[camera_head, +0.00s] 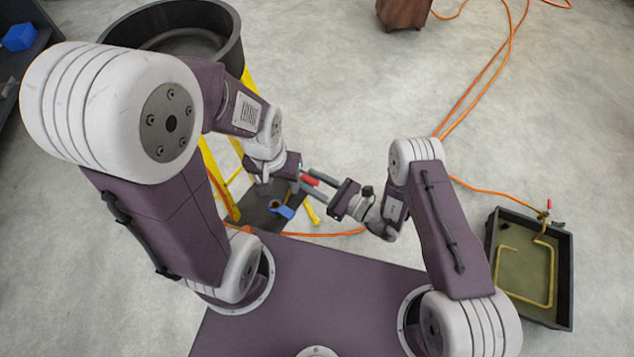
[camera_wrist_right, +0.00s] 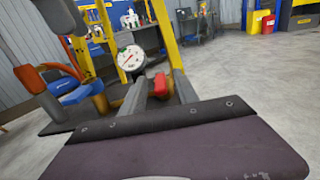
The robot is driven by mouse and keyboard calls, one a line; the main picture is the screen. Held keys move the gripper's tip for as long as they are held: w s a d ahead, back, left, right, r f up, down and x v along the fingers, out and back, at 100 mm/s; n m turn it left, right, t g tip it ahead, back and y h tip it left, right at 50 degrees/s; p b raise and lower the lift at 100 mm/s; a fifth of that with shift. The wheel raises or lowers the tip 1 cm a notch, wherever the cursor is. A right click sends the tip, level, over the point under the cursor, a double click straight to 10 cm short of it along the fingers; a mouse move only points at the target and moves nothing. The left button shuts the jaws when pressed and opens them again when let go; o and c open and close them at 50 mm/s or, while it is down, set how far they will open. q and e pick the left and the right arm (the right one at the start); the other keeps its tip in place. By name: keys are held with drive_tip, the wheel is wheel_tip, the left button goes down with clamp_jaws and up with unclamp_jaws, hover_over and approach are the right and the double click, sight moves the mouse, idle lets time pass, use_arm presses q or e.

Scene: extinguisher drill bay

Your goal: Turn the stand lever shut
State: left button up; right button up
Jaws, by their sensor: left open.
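A lever with a red grip (camera_head: 310,181) sits by the yellow stand (camera_head: 207,160). It also shows in the right wrist view (camera_wrist_right: 160,84), between the two fingers of my right gripper (camera_head: 316,184). The fingers are close together, one on each side of the red grip, and look shut on it. A round white gauge (camera_wrist_right: 130,57) stands just behind. My left gripper (camera_head: 290,178) is open beside the stand, left of the lever; its fingertips are partly hidden. The lever's pivot is hard to make out.
A dark round tub (camera_head: 228,55) tops the stand. A small blue part (camera_head: 282,210) is low beside my left gripper. A dark tray (camera_head: 493,240) with bent yellow pipe stands at the right. Orange hoses (camera_head: 480,75) cross the floor; open floor lies between.

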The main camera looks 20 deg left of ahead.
drive_tip(key=v, duration=0.8)
drive_tip(key=shift+s+d, duration=0.15)
drive_tip(key=shift+d, duration=0.2)
